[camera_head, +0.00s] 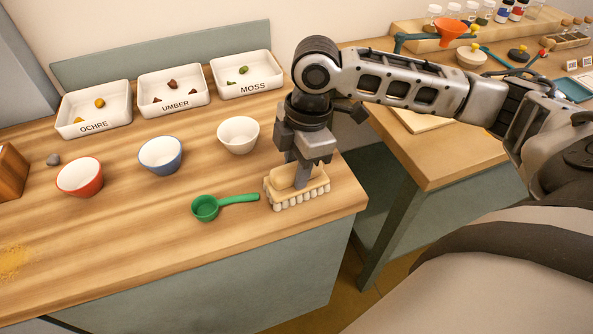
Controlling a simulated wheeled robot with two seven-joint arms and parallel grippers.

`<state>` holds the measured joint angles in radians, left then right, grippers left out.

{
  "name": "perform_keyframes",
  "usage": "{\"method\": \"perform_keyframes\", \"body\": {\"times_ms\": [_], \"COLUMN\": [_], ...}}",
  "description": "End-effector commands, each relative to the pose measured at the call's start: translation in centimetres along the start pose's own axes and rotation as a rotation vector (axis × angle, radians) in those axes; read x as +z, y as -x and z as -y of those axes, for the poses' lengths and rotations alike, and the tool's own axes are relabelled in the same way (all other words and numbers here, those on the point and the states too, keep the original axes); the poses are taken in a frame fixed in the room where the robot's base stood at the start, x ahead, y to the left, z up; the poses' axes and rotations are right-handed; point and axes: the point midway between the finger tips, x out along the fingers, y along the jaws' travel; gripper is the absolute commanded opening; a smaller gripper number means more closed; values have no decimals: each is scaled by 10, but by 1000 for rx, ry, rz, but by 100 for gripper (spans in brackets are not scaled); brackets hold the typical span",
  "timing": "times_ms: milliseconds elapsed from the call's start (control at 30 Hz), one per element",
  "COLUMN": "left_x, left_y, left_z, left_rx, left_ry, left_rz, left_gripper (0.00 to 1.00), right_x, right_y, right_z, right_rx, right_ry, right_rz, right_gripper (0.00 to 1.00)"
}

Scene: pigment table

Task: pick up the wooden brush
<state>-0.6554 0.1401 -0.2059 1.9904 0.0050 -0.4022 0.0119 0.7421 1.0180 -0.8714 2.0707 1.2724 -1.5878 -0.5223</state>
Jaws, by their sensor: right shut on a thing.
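The wooden brush (316,187) has a pale wooden body with white bristle tufts along its lower edge. It is near the right front corner of the wooden table (130,215), bristles down. My right gripper (297,178) points down over it and is shut on the brush's raised grip. The fingers hide part of the grip. I cannot tell whether the bristles touch the table. My left gripper is not in view.
A green scoop (205,208) lies just left of the brush. White (238,135), blue-rimmed (160,156) and red (80,177) bowls stand behind it. Labelled trays for ochre (93,122), umber (174,101) and moss (246,86) line the back. Yellow powder (12,260) lies at the left front.

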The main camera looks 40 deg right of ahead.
Motion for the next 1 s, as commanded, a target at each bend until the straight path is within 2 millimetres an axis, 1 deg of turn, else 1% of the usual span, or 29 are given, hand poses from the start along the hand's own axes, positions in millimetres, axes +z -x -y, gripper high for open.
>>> {"method": "perform_keyframes", "body": {"times_ms": [167,267,333,367,467,633,700,800,900,1000], "left_x": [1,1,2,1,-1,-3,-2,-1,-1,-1], "left_y": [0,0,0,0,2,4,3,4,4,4], "left_z": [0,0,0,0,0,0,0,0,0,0], "left_rx": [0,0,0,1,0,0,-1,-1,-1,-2], "left_ry": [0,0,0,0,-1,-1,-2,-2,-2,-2], "left_rz": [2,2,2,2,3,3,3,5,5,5], "left_gripper": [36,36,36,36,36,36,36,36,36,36], "right_x": [-1,-3,-5,-9,-28,-65,-84,-105,-122,-134], "right_y": [8,19,31,36,54,90,92,99,104,107], "right_z": [-1,-1,-2,0,8,23,32,43,50,56], "right_rx": [4,5,7,5,6,7,4,3,2,2], "right_ry": [0,1,1,4,8,10,12,10,7,3], "right_rz": [0,-2,-3,-4,-5,-6,-6,-4,-3,-2], "right_gripper": [6,6,6,6,6,6,6,6,6,6]}}
